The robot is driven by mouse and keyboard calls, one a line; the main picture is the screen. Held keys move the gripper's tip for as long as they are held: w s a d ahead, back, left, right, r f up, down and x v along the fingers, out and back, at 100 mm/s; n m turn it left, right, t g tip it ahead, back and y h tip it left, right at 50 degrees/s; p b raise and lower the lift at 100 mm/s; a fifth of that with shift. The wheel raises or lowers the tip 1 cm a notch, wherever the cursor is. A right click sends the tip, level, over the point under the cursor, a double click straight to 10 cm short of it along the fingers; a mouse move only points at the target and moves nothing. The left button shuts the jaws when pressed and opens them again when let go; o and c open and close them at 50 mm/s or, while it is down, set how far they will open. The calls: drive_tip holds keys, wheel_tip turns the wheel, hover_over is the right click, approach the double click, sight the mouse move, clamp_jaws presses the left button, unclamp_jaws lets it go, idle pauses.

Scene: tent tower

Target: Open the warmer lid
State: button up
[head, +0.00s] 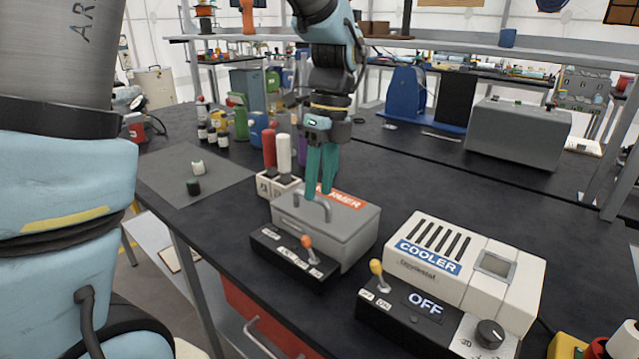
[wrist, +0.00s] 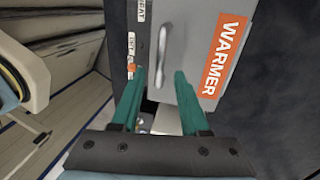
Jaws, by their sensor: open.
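The warmer (head: 352,238) is a grey box on the black bench, with an orange WARMER label on its lid (head: 358,213). The lid looks shut. A curved metal handle (head: 327,211) stands on the lid; it also shows in the wrist view (wrist: 167,55). My gripper (head: 319,192) points down with teal fingers, its tips close above or beside the handle. In the wrist view my gripper (wrist: 160,73) is open, with the near end of the handle close to the gap between the fingertips. I cannot tell whether a finger touches it.
A black switch box with an orange-tipped lever (head: 307,242) stands in front of the warmer. The white cooler (head: 480,272) is at right, reading OFF. A holder with red and white handles (head: 275,184) stands close behind left. A grey mat (head: 222,178) lies at left.

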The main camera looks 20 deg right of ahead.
drive_tip(key=shift+a+f, duration=0.15)
drive_tip(key=shift+f, duration=0.3)
clamp_jaws()
idle(1.2)
